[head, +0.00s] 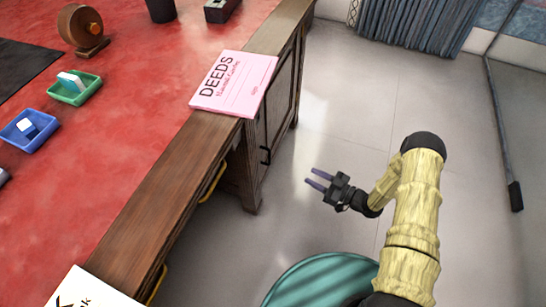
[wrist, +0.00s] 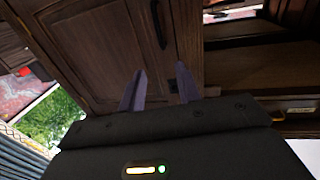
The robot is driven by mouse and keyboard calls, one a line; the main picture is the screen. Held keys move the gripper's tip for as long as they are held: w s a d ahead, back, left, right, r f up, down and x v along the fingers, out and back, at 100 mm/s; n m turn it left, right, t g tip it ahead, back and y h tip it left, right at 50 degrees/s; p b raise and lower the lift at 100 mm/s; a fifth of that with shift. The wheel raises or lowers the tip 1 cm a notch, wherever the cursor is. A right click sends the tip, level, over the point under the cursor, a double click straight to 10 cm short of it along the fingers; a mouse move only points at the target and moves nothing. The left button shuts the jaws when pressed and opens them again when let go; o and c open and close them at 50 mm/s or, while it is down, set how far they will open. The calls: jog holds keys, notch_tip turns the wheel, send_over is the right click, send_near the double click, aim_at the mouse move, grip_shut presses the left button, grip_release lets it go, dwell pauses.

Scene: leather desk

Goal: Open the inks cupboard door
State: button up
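A dark wooden cupboard door (head: 277,118) with a black handle (head: 265,155) is in the desk's side, below a pink card marked DEEDS (head: 234,83). The door looks shut; no ink label shows on it. In the wrist view the door (wrist: 100,50) fills the upper left, with its dark handle (wrist: 158,24) above and between my fingers. My gripper (head: 311,178) is open and empty, apart from the door and to the right of the handle in the head view. Its two fingers also show in the wrist view (wrist: 158,82).
A white card (head: 88,290) with cut-off lettering lies at the desk's near edge. Brass-coloured drawer handles (head: 212,182) stick out along the desk side. A round teal seat (head: 322,280) stands below my gripper. The pale tiled floor (head: 345,110) beyond is clear.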

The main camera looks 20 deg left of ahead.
jog(key=b+x, duration=0.5)
jog(key=x, duration=1.2)
jog(key=shift+a+f, duration=0.1)
jog(key=shift+a, duration=0.05)
grip_shut()
